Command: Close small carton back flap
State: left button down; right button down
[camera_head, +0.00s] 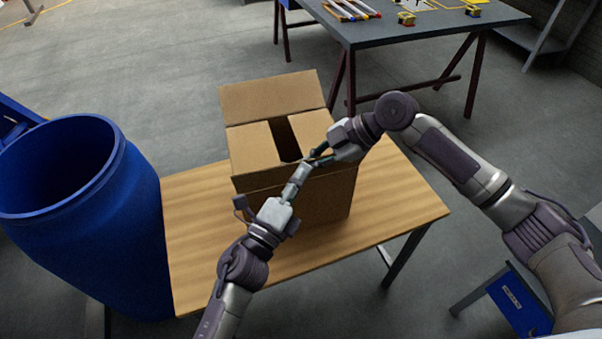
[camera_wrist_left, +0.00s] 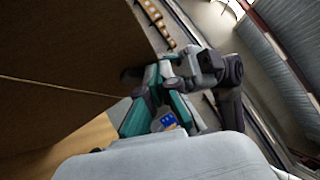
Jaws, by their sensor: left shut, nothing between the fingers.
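A brown carton (camera_head: 318,194) stands on the wooden table. Its back flap (camera_head: 272,97) stands up and leans backward, open. The left side flap (camera_head: 253,149) and right side flap (camera_head: 308,130) are folded inward, with a dark gap between them. My left gripper (camera_head: 304,171) is shut and empty at the carton's front top edge. My right gripper (camera_head: 318,156) is close beside it, over the front right corner; its fingers are partly hidden, and I cannot tell if they are open. In the left wrist view, the carton wall (camera_wrist_left: 65,60) fills the left side.
A blue barrel (camera_head: 75,220) stands against the table's left side. The wooden table (camera_head: 400,205) is bare to the right of the carton. A grey workbench (camera_head: 425,30) with tools stands behind. Open floor lies behind the carton.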

pick_arm(q)
jog(key=shift+w+a+r, duration=0.2)
jog(key=shift+w+a, duration=0.05)
jog(key=shift+w, duration=0.2)
jog(key=shift+w+a+r, duration=0.2)
jog(key=shift+w, duration=0.25)
pick_arm(e)
jog(key=shift+s+a+f, duration=0.2)
jog(key=shift+a+f, duration=0.05)
jog(key=shift+f, duration=0.05)
jog(key=c, duration=1.4)
grip_release()
jog(key=shift+s, duration=0.1)
pick_arm(q)
jog(key=shift+s+d, duration=0.1)
pick_arm(e)
jog(key=shift+r, duration=0.1)
pick_arm(q)
jog(key=shift+s+d, duration=0.1)
pick_arm(e)
jog(key=shift+w+d+r, duration=0.1)
jog(key=shift+w+d, duration=0.05)
jog(key=shift+w, duration=0.1)
